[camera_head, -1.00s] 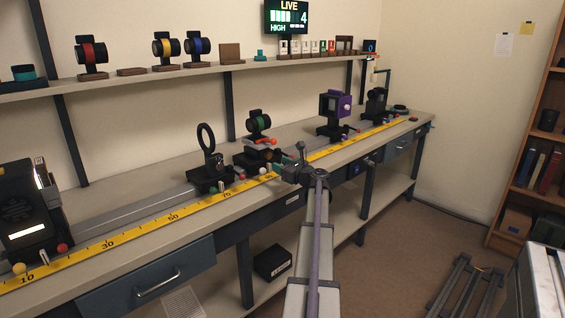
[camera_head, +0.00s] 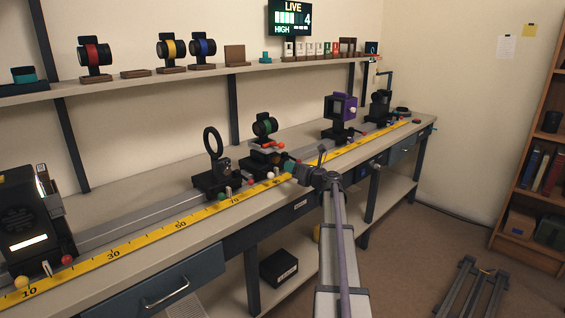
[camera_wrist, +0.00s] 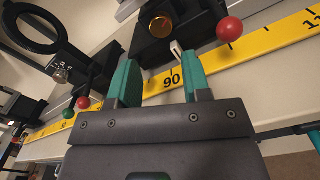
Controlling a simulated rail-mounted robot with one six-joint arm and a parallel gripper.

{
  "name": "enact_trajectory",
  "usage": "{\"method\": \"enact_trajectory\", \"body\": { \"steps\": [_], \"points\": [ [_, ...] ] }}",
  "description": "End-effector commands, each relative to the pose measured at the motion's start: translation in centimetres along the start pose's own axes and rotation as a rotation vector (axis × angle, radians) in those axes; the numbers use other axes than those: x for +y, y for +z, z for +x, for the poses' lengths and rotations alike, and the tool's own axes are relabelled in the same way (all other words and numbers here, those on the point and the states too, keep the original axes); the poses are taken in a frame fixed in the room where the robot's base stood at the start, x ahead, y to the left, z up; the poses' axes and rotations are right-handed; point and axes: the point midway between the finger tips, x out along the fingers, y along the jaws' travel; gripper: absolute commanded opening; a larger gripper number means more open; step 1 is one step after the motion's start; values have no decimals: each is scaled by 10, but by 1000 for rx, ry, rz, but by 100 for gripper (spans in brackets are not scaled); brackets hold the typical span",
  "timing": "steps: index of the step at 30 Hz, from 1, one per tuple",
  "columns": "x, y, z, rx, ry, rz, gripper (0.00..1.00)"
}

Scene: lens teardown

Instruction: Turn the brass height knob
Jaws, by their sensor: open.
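The brass height knob (camera_wrist: 161,26) is a round golden disc on the front of a dark carriage block (camera_wrist: 150,50) in the wrist view. My gripper (camera_wrist: 160,78) has its two teal fingers apart with nothing between them. The knob lies beyond the fingertips, roughly in line with the gap, and is apart from them. In the head view my gripper (camera_head: 291,168) is at the front of the carriage bearing the green-ringed lens (camera_head: 265,126). The knob cannot be made out there.
A red ball-ended lever (camera_wrist: 229,29) stands close right of the knob, with a white pointer (camera_wrist: 177,48) below it. A yellow scale (camera_wrist: 270,38) runs along the bench edge. A black ring holder (camera_head: 213,142) stands left of the carriage, a purple mount (camera_head: 340,107) farther right.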

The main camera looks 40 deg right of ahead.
Motion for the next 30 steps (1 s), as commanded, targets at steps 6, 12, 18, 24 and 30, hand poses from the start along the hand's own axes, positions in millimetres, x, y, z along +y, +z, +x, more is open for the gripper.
{"method": "enact_trajectory", "body": {
  "steps": [6, 12, 18, 24, 30],
  "points": [
    [-2, 1, 54, 1, 2, -1, 44],
    [-1, 0, 77, 0, 0, -2, 44],
    [0, 0, 79, 0, 0, -2, 44],
    [0, 0, 79, 0, 0, -2, 30],
    [0, 0, 78, 0, 0, -2, 11]
  ]
}}
